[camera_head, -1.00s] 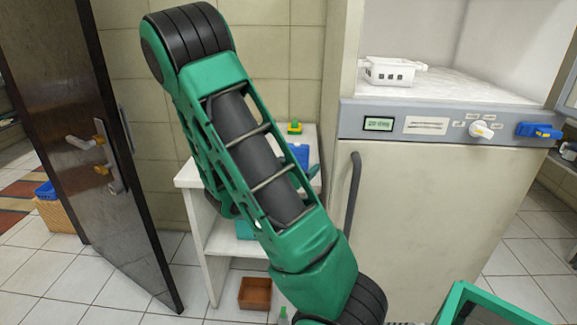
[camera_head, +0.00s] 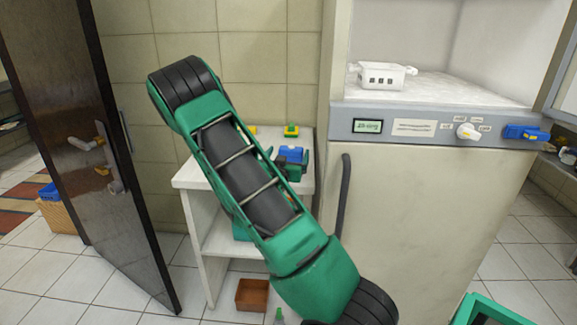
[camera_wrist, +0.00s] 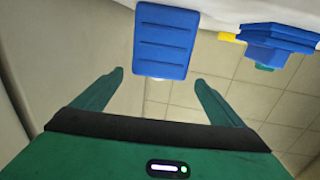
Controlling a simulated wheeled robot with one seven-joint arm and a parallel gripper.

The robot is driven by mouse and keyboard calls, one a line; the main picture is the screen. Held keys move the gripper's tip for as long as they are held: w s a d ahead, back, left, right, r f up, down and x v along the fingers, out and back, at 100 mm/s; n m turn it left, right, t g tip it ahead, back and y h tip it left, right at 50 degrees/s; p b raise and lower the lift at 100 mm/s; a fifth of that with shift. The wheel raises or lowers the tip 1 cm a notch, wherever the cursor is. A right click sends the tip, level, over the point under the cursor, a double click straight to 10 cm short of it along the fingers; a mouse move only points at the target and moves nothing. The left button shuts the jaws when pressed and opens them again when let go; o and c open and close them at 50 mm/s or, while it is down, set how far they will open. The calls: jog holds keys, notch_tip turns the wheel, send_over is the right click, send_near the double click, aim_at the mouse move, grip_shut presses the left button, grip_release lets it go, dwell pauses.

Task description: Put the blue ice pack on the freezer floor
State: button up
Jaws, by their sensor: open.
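The blue ice pack (camera_wrist: 165,42) is a flat, ridged block lying at the edge of a white surface. It lies just ahead of and between the fingers of my open, empty gripper (camera_wrist: 159,78); contact cannot be told. In the head view, blue shows (camera_head: 291,152) on the small white shelf stand (camera_head: 190,180), partly hidden by my gripper (camera_head: 293,163). The freezer floor (camera_head: 440,90) is the frosty white bottom of the open upper compartment at the right, above the control panel.
A white box (camera_head: 382,78) sits at the left front of the freezer floor; bare floor lies right of it. Another blue object (camera_wrist: 275,38) lies beside the pack. A yellow-green item (camera_head: 291,130) stands on the shelf's back. A dark open door (camera_head: 100,150) is left.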

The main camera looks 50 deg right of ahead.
aim_at(291, 148)
jog(key=x, duration=0.5)
jog(key=shift+s+f, duration=0.1)
jog(key=c, duration=1.8)
jog(key=shift+c, duration=0.2)
jog(key=shift+r, duration=0.8)
jog(key=r, duration=0.3)
jog(key=shift+a, duration=0.4)
jog(key=a+r, duration=0.6)
jog(key=a, duration=0.5)
jog(key=shift+s+r, duration=0.2)
